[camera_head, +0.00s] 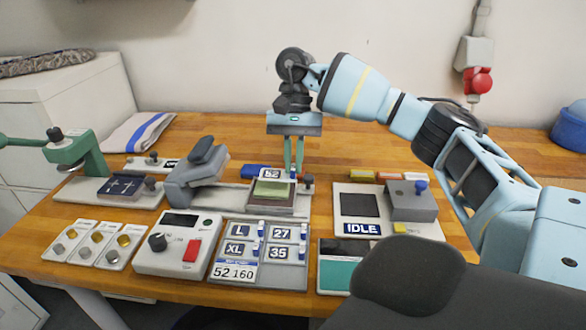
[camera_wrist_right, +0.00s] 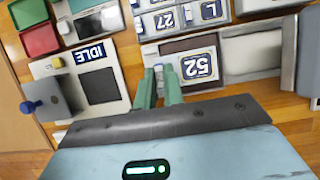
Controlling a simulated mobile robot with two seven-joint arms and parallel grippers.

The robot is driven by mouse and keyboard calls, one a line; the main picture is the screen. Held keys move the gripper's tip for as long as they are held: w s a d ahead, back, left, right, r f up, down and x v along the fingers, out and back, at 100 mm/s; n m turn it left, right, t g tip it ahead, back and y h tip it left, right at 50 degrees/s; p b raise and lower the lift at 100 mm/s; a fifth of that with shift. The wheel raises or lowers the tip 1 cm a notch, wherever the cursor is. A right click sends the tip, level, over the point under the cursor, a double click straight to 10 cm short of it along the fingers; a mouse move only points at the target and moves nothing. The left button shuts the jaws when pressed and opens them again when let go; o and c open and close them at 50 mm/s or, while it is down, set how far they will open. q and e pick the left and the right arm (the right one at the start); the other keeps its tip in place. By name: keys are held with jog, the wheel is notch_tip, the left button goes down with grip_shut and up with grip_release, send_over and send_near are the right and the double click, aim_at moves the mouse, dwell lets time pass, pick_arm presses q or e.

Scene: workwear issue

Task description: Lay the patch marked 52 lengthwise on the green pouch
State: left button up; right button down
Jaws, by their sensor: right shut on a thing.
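The patch marked 52 (camera_head: 272,174) is a small dark-blue and white piece held at its right end. My right gripper (camera_head: 294,170) points down and is shut on it. In the right wrist view the fingers (camera_wrist_right: 160,88) are close together, with the patch (camera_wrist_right: 198,67) beside them. The green pouch (camera_head: 272,189) lies flat on the dark plate of the grey press, just in front of and below the patch in the head view. I cannot tell whether patch and pouch touch. In the wrist view I cannot make out the pouch. My left gripper is not in view.
The grey press (camera_head: 200,170) has its raised head left of the pouch. A tray of patches (camera_head: 258,262) and a control box (camera_head: 178,245) stand in front. An IDLE-marked station (camera_head: 362,228) is to the right. A green hand press (camera_head: 75,150) stands left.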

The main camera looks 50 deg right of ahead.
aim_at(293, 173)
jog(key=shift+w+d, duration=0.1)
jog(key=shift+w, duration=0.05)
jog(key=shift+w+f, duration=0.1)
jog(key=shift+f, duration=0.2)
notch_tip(293, 173, down, 3)
jog(key=shift+f, duration=0.2)
jog(key=c, duration=1.5)
grip_release()
